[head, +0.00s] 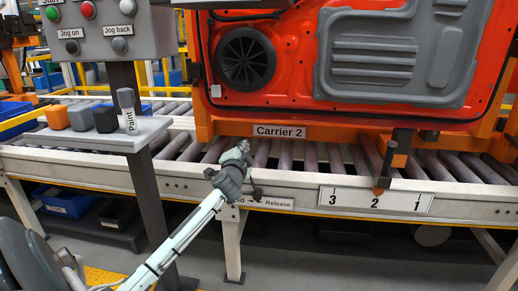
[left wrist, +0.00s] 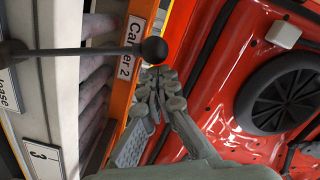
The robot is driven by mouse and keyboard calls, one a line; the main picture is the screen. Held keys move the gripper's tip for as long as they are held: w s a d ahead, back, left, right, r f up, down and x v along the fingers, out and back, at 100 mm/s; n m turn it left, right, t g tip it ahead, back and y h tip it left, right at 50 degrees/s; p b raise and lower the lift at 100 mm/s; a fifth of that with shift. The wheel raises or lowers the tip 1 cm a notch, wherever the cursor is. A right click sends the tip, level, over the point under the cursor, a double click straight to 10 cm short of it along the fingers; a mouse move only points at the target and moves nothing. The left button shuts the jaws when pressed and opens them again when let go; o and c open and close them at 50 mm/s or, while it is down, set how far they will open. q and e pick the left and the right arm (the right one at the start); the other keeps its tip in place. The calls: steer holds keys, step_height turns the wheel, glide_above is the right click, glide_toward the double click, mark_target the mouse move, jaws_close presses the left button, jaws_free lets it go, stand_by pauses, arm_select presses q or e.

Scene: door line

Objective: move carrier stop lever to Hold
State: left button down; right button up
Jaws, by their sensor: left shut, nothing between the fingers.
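The carrier stop lever shows in the left wrist view as a dark rod with a round black knob (left wrist: 154,50), coming in from the left edge. Its knob lies just beyond my left gripper's fingertips; I cannot tell whether they touch. My left gripper (head: 243,148) is shut and empty, in front of the conveyor rail below the Carrier 2 label. It shows in the left wrist view (left wrist: 158,76) with its fingers together. In the head view my gripper hides part of the lever and of the Release label (head: 268,203). My right gripper is not in view.
Carrier 2 holds an orange-red door (head: 290,60) above the rollers (head: 320,155). A plate marked 3, 2, 1 (head: 375,201) is on the rail at right. A control box (head: 105,30) and a shelf with small blocks and a Paint tool (head: 128,112) stand at left.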

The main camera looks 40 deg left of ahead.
arm_select(q)
steer(key=s+a+n, duration=0.1)
steer(key=s+a+f+n, duration=0.1)
steer(key=a, duration=0.1)
steer(key=shift+a+f, duration=0.1)
steer(key=shift+a, duration=0.05)
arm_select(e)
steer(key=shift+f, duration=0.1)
